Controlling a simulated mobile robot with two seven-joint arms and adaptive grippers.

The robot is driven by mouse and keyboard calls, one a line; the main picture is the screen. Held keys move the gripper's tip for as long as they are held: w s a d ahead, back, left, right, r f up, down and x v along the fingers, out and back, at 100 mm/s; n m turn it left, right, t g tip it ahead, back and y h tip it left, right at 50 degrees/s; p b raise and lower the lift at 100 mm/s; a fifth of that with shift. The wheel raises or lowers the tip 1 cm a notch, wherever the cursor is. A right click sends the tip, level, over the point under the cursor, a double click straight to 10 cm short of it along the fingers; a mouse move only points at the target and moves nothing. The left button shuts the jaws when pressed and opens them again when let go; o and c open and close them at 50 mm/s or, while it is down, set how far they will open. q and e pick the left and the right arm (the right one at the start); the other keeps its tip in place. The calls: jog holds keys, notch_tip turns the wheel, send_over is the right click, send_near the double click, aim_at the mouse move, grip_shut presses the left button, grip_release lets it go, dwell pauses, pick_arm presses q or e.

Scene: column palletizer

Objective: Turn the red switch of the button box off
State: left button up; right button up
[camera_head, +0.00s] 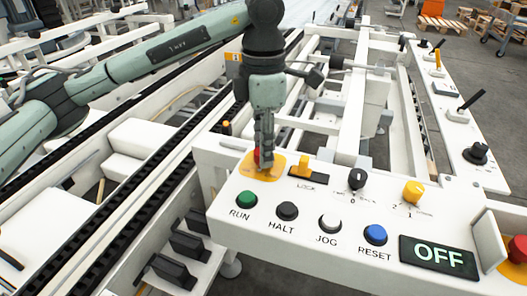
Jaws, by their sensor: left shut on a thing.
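The button box (300,235) is a white panel in the lower middle of the head view. A red switch (257,154) on a yellow plate (252,168) sits at its upper left corner, mostly hidden behind my gripper. My left gripper (265,160) comes down from above and is shut on the red switch. My right gripper is not in view.
The panel carries a green RUN button (246,199), black HALT (287,211), white JOG (330,223), blue RESET (375,234), a yellow LOCK piece (301,167), a black knob (357,178) and a yellow knob (413,191). Another red button (518,248) is at the right edge.

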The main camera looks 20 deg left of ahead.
pick_arm(q)
jog(key=n+b, duration=0.1)
jog(key=n, duration=0.6)
jog(key=shift+b, duration=0.4)
jog(key=shift+n, duration=1.1)
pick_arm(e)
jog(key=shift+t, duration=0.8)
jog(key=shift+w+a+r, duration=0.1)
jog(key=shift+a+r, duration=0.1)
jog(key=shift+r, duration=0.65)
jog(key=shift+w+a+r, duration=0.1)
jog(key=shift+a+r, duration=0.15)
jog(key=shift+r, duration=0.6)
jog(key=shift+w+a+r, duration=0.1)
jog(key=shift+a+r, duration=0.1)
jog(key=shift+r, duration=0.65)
pick_arm(q)
jog(key=o, duration=1.2)
jog(key=shift+c, duration=0.2)
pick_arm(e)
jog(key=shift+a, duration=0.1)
pick_arm(q)
notch_tip(320, 180, up, 12)
